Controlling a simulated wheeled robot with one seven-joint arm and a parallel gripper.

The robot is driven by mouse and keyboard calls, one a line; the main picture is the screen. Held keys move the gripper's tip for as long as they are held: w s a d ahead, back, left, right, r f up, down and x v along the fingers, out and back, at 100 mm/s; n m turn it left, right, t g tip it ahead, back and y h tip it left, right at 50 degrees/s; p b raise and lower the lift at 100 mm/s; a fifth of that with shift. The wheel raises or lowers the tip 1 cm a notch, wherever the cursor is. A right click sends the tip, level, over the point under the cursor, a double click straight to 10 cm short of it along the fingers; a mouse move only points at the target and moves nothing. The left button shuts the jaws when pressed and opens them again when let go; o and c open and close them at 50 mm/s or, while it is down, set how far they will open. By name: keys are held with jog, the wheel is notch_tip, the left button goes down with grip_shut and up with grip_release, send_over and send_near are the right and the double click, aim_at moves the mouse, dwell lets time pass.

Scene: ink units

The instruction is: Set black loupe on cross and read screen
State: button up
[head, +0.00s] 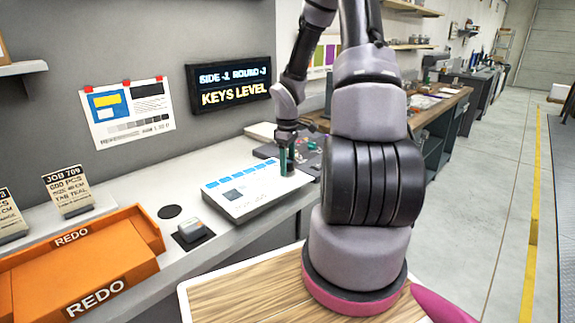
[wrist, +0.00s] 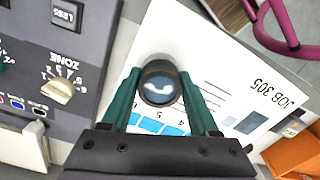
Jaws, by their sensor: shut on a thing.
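My gripper (wrist: 160,76), with green fingers, is shut on the black loupe (wrist: 159,92), a dark ring with a lens. Blue and white show through the lens. The loupe is over the white printed sheet (wrist: 232,82) marked JOB 305, near its row of blue patches; I cannot tell whether it touches. No cross is plainly visible. In the head view my gripper (head: 287,165) is at the far right part of the sheet (head: 240,200), and the loupe is not clear there. The wall screen (head: 229,84) reads "SIDE -1 ROUND -3" and "KEYS LEVEL".
A dark console (wrist: 90,50) with a ZONE knob and a LESS button lies beside the sheet. A small grey device (head: 191,230) on a black pad, a black disc (head: 169,211) and orange REDO trays (head: 120,245) are to the left.

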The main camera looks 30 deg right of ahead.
jog(key=shift+r, duration=0.1)
jog(key=shift+r, duration=1.45)
dwell(0.4)
